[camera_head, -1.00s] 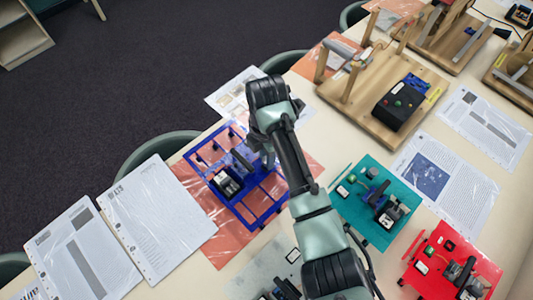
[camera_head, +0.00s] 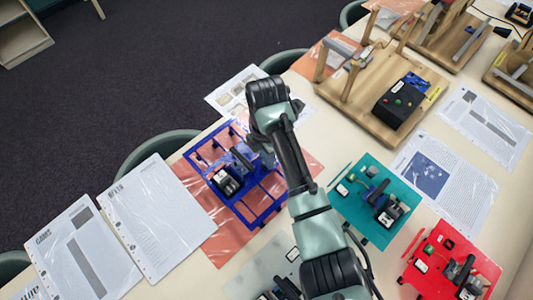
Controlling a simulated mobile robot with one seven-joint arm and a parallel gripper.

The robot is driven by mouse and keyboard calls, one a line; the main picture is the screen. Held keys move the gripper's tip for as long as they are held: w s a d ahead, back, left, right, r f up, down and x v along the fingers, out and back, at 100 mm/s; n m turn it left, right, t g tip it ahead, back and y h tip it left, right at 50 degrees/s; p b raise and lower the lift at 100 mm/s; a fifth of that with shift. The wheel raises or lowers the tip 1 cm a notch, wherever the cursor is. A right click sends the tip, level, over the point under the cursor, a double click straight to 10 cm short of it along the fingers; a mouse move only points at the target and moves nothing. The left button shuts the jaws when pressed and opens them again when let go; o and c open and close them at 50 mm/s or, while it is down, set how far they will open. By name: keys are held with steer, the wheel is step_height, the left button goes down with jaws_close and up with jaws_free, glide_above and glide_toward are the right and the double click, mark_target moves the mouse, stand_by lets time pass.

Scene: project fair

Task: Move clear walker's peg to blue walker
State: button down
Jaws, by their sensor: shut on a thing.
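The blue walker (camera_head: 262,217) is a blue frame with a dark motor and a white-labelled part on it. It lies on an orange sheet at the middle of the table. My gripper (camera_head: 262,158) is over the right part of the blue walker, largely hidden by my own arm. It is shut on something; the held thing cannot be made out. The clear walker (camera_head: 258,283) is a pale, see-through plate at the bottom edge, partly cut off and partly behind my arm. Its peg is not distinguishable.
A teal walker (camera_head: 352,218) and a red walker (camera_head: 428,272) lie right of my arm. Wooden rigs (camera_head: 360,112) stand at the upper right. Printed sheets (camera_head: 155,215) cover the table's left. Chairs (camera_head: 150,150) stand along the far edge.

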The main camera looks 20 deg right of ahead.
steer(key=shift+f, duration=0.75)
stand_by(1.2)
steer(key=c, duration=0.6)
jaws_free()
steer(key=shift+r+p, duration=3.7)
steer(key=shift+r, duration=0.1)
